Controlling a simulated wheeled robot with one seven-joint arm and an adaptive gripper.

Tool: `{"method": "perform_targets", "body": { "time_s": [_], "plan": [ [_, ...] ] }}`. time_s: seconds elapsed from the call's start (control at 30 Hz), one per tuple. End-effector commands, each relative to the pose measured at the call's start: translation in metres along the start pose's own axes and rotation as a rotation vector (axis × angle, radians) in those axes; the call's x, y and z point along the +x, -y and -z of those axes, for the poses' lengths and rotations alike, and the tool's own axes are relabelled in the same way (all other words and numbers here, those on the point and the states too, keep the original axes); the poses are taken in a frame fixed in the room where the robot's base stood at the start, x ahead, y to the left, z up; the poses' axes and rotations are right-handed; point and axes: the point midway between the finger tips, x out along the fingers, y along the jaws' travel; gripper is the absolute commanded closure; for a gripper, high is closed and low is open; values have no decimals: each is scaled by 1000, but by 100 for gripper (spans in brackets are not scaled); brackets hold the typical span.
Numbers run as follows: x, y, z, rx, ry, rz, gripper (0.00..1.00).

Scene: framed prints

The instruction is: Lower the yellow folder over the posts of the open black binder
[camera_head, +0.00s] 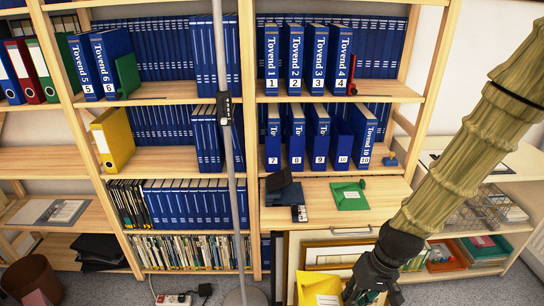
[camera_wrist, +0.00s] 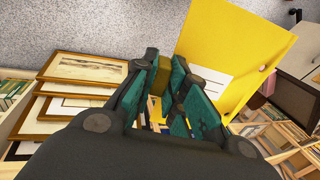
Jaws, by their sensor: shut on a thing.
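The yellow folder (camera_head: 316,288) is at the bottom of the head view, low in front of the shelves. In the wrist view the yellow folder (camera_wrist: 235,45) rises to the right with a white label on its face. My gripper (camera_wrist: 165,75) is shut on the folder at its near edge. In the head view my gripper (camera_head: 360,288) is beside the folder's right side, partly cut off. A black object that looks like the open binder (camera_head: 284,194) lies on the pull-out board, above and left of the gripper. Its posts cannot be made out.
A green folder (camera_head: 350,196) lies on the board (camera_head: 325,214) right of the black object. A small dark item (camera_head: 299,213) sits at the board's front edge. Framed prints (camera_head: 333,254) lean below, near the gripper. A thin grey pole (camera_head: 230,180) stands left. Blue binders fill the shelves.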

Motion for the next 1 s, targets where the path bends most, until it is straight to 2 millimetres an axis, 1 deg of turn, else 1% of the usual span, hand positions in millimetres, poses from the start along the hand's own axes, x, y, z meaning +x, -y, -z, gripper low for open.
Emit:
{"method": "perform_targets", "body": {
  "time_s": [0.03, 0.27, 0.47, 0.7, 0.8, 1.0],
  "plan": [
    [3, -1, 5, 1, -1, -1, 100],
    [18, -4, 25, 8, -3, -3, 100],
    [35, -4, 48, 14, -4, -5, 100],
    [70, -4, 88, 24, -7, -3, 100],
    [80, -3, 99, 28, -9, -2, 100],
    [90, -2, 109, 32, -10, 0, 100]
  ]
}}
